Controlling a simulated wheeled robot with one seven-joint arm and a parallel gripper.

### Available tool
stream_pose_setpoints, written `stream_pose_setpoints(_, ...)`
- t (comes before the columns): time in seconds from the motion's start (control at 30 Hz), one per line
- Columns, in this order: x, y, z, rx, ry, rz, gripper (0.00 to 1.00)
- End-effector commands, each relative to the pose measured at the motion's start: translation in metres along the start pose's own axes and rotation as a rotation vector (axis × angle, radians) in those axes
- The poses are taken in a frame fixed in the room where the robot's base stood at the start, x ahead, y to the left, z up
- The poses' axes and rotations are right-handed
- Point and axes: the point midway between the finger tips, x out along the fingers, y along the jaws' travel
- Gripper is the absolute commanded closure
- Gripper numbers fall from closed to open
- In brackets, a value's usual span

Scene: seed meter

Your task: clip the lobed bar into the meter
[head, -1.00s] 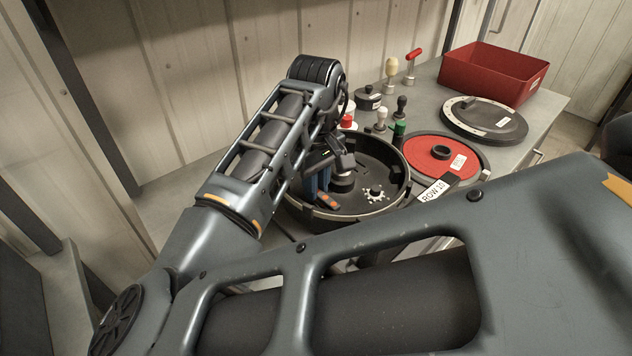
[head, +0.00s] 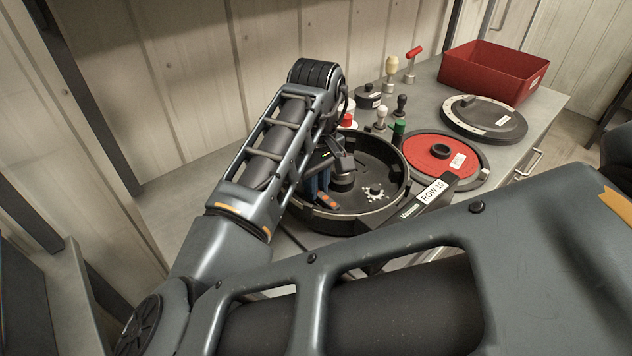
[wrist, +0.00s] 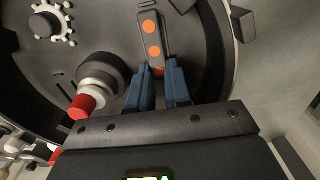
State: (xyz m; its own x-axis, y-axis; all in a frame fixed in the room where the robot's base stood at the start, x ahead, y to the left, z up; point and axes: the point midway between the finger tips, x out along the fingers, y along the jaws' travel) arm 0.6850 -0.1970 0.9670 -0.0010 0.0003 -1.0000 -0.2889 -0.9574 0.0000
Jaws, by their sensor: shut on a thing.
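The meter (head: 392,206) is a round black open housing on the bench. The lobed bar (head: 327,201) is a dark grey bar with orange round spots, low inside the meter near its left front wall. In the wrist view the bar (wrist: 151,42) points away from my gripper (wrist: 158,78), whose blue fingers are closed on its near end. My gripper also shows in the head view (head: 318,184), partly hidden by my arm. Whether the bar touches the meter floor or sits in a clip, I cannot tell.
A white toothed wheel (head: 375,193) and a stepped hub (wrist: 103,74) stand inside the meter. A red disc (head: 433,152), a black lid (head: 485,117) and a red bin (head: 492,73) lie to the right. Several knobbed tools, including a green-topped one (head: 398,130), stand behind.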

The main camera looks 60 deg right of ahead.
Motion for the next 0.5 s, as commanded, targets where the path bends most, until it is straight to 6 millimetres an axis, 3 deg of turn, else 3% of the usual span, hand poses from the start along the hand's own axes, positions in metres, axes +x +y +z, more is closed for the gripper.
stream_pose_setpoints(0.27, 0.0001, -0.0001, -0.0001, 0.000, 0.000, 0.000, 1.00)
stream_pose_setpoints(0.3, 0.0001, -0.0001, -0.0001, -0.001, 0.000, 0.000, 0.81)
stream_pose_setpoints(0.5, 0.0000, -0.0001, -0.0001, 0.000, 0.000, 0.000, 0.62)
